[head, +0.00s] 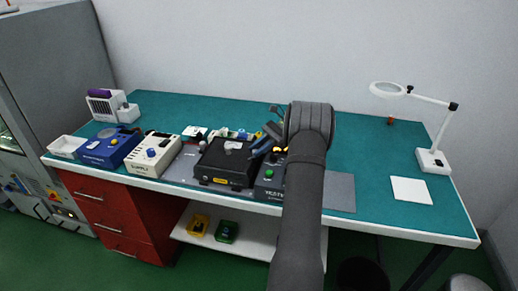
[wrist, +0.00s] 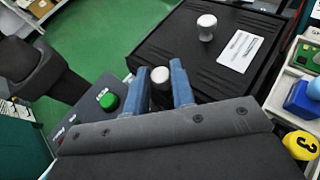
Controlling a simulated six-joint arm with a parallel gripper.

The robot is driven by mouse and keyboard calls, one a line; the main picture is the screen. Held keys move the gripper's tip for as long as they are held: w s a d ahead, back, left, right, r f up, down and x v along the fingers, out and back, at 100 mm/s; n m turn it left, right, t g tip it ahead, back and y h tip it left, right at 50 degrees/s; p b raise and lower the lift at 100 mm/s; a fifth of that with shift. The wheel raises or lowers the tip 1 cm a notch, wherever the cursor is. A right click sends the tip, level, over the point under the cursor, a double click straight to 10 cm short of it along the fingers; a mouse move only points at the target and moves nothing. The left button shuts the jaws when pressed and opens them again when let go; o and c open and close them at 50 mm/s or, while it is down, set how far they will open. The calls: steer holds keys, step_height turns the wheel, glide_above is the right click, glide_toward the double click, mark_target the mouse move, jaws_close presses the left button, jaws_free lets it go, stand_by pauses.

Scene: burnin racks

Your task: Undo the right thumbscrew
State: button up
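The right thumbscrew (wrist: 160,75) has a pale round knob. In the wrist view it shows between the two blue fingers of my gripper (wrist: 159,80), near their tips. The knob nearly fills the gap, and I cannot tell whether the fingers press on it or stand just clear. A second pale thumbscrew (wrist: 206,27) stands upright on the black box (wrist: 150,45), beyond the right finger. In the head view the black box (head: 221,176) sits near the table's front edge. My blue-fingered gripper (head: 264,144) is at its right side, and my arm hides the knob there.
A control box with a green button (wrist: 108,101) stands close beside the black box. A white supply box (head: 153,153) and a blue box (head: 108,148) stand to the left. A lamp (head: 432,160) and white sheet (head: 410,190) are at the right. The back of the table is mostly clear.

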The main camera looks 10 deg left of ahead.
steer(key=o, duration=0.3)
